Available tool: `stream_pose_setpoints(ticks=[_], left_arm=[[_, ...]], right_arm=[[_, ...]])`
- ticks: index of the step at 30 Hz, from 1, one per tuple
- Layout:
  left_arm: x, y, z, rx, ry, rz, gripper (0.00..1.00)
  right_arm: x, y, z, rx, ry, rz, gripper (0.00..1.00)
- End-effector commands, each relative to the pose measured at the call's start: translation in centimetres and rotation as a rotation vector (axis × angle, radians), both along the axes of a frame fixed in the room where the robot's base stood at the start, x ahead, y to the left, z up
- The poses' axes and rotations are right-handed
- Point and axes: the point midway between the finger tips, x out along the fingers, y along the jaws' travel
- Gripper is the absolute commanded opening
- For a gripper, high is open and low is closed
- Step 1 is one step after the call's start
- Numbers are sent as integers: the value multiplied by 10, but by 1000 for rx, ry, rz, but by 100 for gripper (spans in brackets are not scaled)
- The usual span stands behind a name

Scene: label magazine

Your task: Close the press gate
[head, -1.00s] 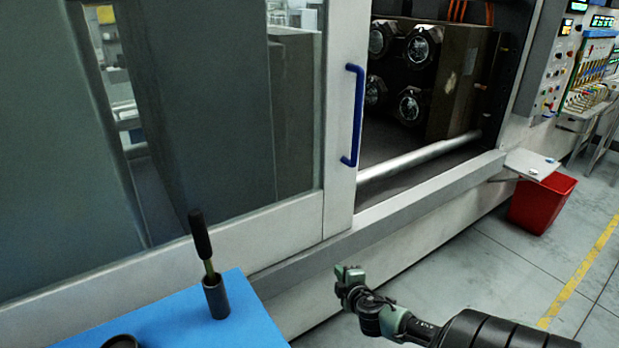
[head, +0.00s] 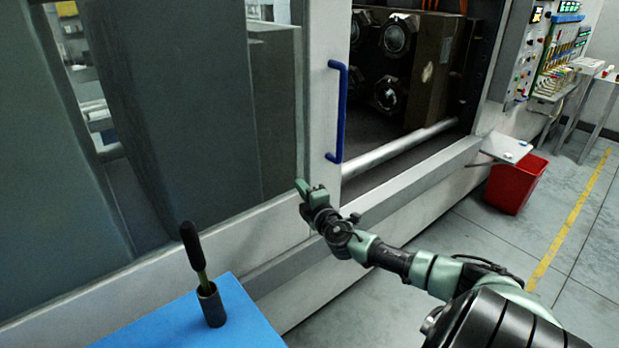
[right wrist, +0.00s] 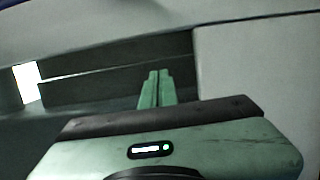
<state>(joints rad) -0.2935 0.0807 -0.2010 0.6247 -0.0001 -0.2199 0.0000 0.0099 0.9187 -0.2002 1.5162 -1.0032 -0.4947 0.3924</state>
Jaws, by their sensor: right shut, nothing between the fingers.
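The press gate (head: 322,120) is a sliding framed door with a large glass pane and a blue upright handle (head: 341,110) near its right edge. The gate stands partly open, with the press opening (head: 400,115) showing to its right. My right gripper (head: 302,188) is in front of the gate frame, below and left of the handle, apart from the handle. In the right wrist view its two green fingers (right wrist: 155,88) are together and empty. Whether they touch the gate cannot be told. My left gripper is not in view.
A blue-topped surface (head: 250,325) with a black-handled tool in a dark cup (head: 211,303) is at the lower left. A red bin (head: 513,187) stands under a small shelf (head: 506,147) at the right. Control panels (head: 525,50) are beyond. Floor between is clear.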

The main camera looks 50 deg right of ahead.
Motion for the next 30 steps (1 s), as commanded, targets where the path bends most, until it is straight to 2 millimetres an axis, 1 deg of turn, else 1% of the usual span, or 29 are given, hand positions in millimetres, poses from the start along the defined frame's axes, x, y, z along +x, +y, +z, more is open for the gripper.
stream_pose_setpoints(ticks=[1,4,6,9,13,17,26,30], left_arm=[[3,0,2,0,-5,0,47],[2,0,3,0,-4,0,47],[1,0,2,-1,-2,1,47],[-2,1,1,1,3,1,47],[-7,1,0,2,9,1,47],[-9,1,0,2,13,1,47],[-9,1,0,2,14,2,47],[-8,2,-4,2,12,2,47]], right_arm=[[9,-4,2,0,-3,-2,0],[22,-9,2,1,-3,-1,0],[19,-22,0,-4,3,-3,0],[17,-35,-1,-3,2,-3,0],[15,-45,-1,-1,2,-1,0],[15,-48,0,-1,1,-1,0],[15,-48,0,0,1,-1,0],[20,-48,-1,1,-2,-1,0]])
